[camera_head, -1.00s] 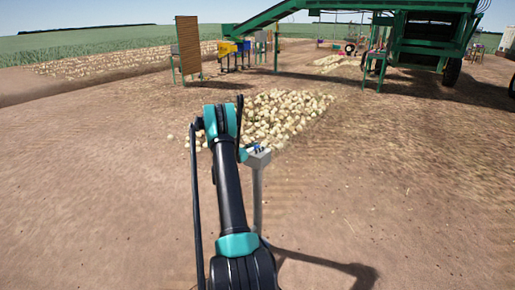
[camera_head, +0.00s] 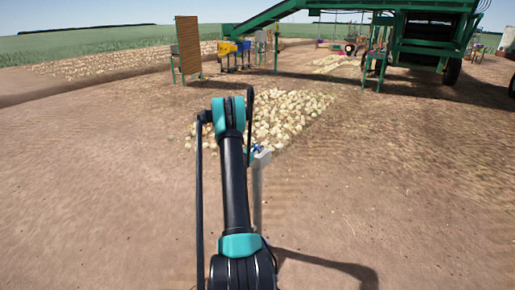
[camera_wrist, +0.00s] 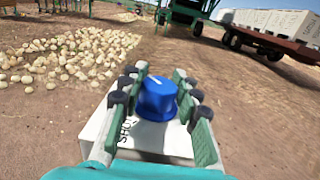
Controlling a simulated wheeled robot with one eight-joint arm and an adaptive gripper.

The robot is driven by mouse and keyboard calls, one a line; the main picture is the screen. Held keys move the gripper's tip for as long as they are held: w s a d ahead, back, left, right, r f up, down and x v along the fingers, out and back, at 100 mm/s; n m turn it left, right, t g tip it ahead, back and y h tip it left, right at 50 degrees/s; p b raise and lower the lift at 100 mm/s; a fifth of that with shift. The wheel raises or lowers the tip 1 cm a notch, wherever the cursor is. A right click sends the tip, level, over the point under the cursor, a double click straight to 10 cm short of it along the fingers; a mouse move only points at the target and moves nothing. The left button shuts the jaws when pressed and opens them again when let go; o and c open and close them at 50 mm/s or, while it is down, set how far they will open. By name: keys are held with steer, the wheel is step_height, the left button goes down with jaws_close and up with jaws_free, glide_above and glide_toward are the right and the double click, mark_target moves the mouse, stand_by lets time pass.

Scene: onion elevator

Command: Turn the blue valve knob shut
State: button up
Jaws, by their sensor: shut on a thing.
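The blue valve knob (camera_wrist: 157,98) sits on top of a pale box, with a white pointer line on its upper face. Dark lettering shows on the box (camera_wrist: 127,128), partly hidden by a finger. My gripper (camera_wrist: 160,88) has its fingers on both sides of the knob and is shut on it. In the head view the knob (camera_head: 257,148) is small, atop a grey post (camera_head: 258,190) just right of my arm. My gripper is hidden behind my arm there.
A heap of onions (camera_head: 290,115) lies on the soil beyond the post. A green elevator machine (camera_head: 430,40) stands at the back right, with a brown panel (camera_head: 188,45) at the back left. A trailer with white crates (camera_wrist: 270,25) shows in the wrist view.

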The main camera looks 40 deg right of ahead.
steer(key=n+t+y, duration=0.4)
steer(key=t, duration=0.1)
steer(key=shift+s+d+n+t, duration=0.1)
steer(key=shift+n+t, duration=0.2)
steer(key=shift+t, duration=0.1)
steer(key=n+t+y, duration=0.2)
steer(key=y, duration=0.2)
steer(key=n+t+y, duration=0.2)
steer(key=n+y, duration=0.1)
steer(key=y, duration=0.1)
steer(key=shift+n, duration=0.3)
steer(key=n+y, duration=0.2)
steer(key=y, duration=0.2)
steer(key=n+y, duration=0.3)
steer(key=y, duration=0.1)
steer(key=n+g+y, duration=0.1)
steer(key=n+y, duration=0.1)
steer(key=y, duration=0.1)
steer(key=n+g+y, duration=0.2)
steer(key=n+y, duration=0.1)
steer(key=y, duration=0.1)
steer(key=shift+a, duration=0.2)
steer(key=o, duration=1.2)
steer(key=v, duration=1.1)
steer(key=shift+s+d, duration=0.1)
steer(key=shift+d, duration=0.3)
